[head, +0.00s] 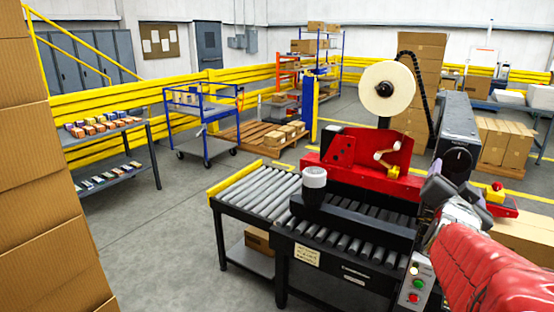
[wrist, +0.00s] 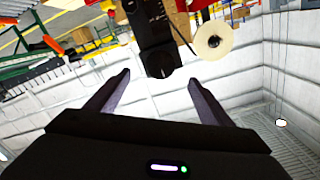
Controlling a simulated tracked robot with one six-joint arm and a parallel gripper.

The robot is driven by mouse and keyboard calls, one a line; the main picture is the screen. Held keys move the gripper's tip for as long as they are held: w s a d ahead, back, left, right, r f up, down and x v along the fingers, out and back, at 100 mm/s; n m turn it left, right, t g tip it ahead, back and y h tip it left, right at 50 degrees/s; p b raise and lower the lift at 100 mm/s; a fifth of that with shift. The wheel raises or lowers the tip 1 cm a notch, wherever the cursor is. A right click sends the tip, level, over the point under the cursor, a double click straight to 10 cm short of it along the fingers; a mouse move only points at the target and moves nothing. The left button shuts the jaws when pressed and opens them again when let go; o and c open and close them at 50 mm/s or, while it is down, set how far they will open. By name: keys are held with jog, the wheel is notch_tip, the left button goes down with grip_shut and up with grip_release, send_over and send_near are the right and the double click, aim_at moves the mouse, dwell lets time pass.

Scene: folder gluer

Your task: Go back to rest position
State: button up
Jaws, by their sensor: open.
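My gripper (wrist: 160,97) shows in the wrist view with its two dark fingers spread apart and nothing between them. That view is tilted, with the white wall and ceiling filling much of it. In the head view my arm, in a red cover, comes in from the lower right. Its dark wrist end is beside the red taping machine (head: 345,165), over the right part of the roller conveyor (head: 262,188). The fingertips are hard to make out there. Whether the arm touches the machine cannot be told.
A white tape roll (head: 387,88) stands above the machine. A control box with buttons (head: 416,283) is close below my arm. Stacked cartons (head: 35,150) rise at the left edge. A blue cart (head: 203,110) and a shelf table (head: 105,135) stand farther back. Grey floor (head: 160,230) is clear between them.

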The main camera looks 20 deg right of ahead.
jog(key=w+a+f+n+y, duration=0.1)
jog(key=a+f+n+y, duration=0.2)
jog(key=a, duration=0.5)
jog(key=w+a+f+n+y, duration=0.2)
jog(key=a+f+n+y, duration=0.1)
jog(key=a, duration=0.5)
jog(key=w+a+f+n+y, duration=0.1)
jog(key=a+f+n+y, duration=0.25)
jog(key=a, duration=0.55)
jog(key=s+a+f+n+g+y, duration=0.2)
jog(key=s+a+f+n+g, duration=0.1)
jog(key=s+a, duration=0.4)
jog(key=s+a+f+n+g+y, duration=0.2)
jog(key=s+a+f+n, duration=0.1)
jog(key=s+a+f, duration=0.2)
jog(key=s+a, duration=0.2)
jog(key=a, duration=0.1)
jog(key=shift+s+g, duration=0.2)
jog(key=shift+g, duration=0.2)
